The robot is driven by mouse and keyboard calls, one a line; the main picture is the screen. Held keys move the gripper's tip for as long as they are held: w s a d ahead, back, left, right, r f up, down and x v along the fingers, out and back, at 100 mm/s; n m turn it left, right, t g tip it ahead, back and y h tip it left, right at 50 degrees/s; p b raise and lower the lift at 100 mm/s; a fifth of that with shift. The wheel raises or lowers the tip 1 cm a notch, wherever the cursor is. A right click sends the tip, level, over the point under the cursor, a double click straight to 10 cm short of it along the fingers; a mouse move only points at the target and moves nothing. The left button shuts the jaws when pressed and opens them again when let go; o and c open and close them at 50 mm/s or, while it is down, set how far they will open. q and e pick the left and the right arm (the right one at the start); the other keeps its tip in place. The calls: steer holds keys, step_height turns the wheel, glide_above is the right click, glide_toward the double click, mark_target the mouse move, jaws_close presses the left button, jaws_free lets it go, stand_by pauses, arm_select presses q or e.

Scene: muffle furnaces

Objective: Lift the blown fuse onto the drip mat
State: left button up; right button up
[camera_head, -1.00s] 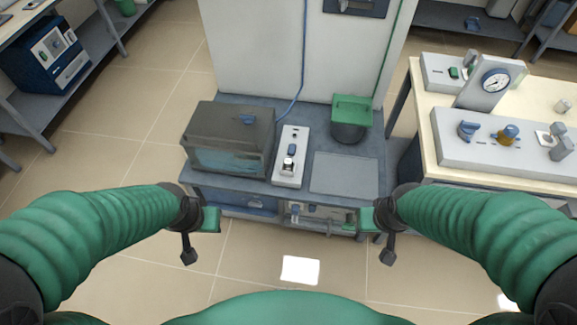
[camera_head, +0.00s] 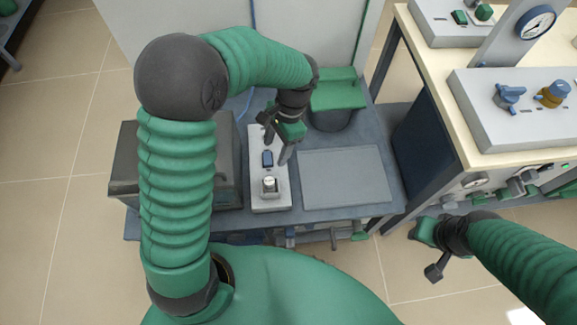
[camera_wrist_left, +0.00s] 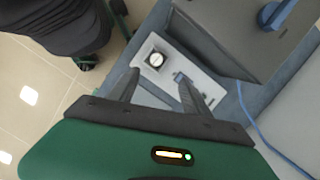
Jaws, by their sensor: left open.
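A narrow white panel (camera_head: 257,190) lies on the dark bench, with a blue switch-like part (camera_head: 268,158) in its middle. At its near end a small pale round-topped piece (camera_head: 269,184), likely the blown fuse, sits in a square socket; it also shows in the left wrist view (camera_wrist_left: 155,60). The drip mat appears to be the flat grey sheet (camera_head: 345,178) right of the panel. My left gripper (camera_head: 276,148) is open and empty above the panel's far half, beyond the pale piece. My right gripper (camera_head: 430,252) hangs right of the bench, its jaws unclear.
A dark furnace box (camera_head: 125,165) stands left of the panel, partly behind my left arm. A green-lidded bin (camera_head: 338,92) stands behind the mat. A cream-topped table (camera_head: 440,110) with a knobbed console (camera_head: 515,130) is at right. A blue cable runs behind the panel.

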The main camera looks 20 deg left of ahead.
arm_select(q)
steer(key=b, duration=0.3)
glide_toward(270, 181)
steer(key=f, duration=0.3)
steer(key=a+f+b, duration=0.1)
steer(key=f, duration=0.1)
steer(key=s+a+f, duration=0.1)
steer(key=shift+s+f+b, duration=0.1)
steer(key=shift+f+b, duration=0.1)
steer(key=shift+b, duration=0.2)
steer(key=f, duration=0.1)
steer(key=f+b, duration=0.1)
steer(key=s+f+b, duration=0.1)
steer(key=shift+d+f, duration=0.35)
steer(key=shift+a, duration=0.2)
steer(key=shift+c, duration=0.6)
steer(key=shift+a, duration=0.2)
steer(key=c, duration=0.5)
steer(key=shift+d, duration=0.25)
jaws_close()
arm_select(e)
step_height(270, 181, down, 7)
steer(key=d, duration=0.1)
steer(key=shift+s+d+f, duration=0.2)
steer(key=shift+s+d, duration=0.05)
steer(key=shift+s, duration=0.05)
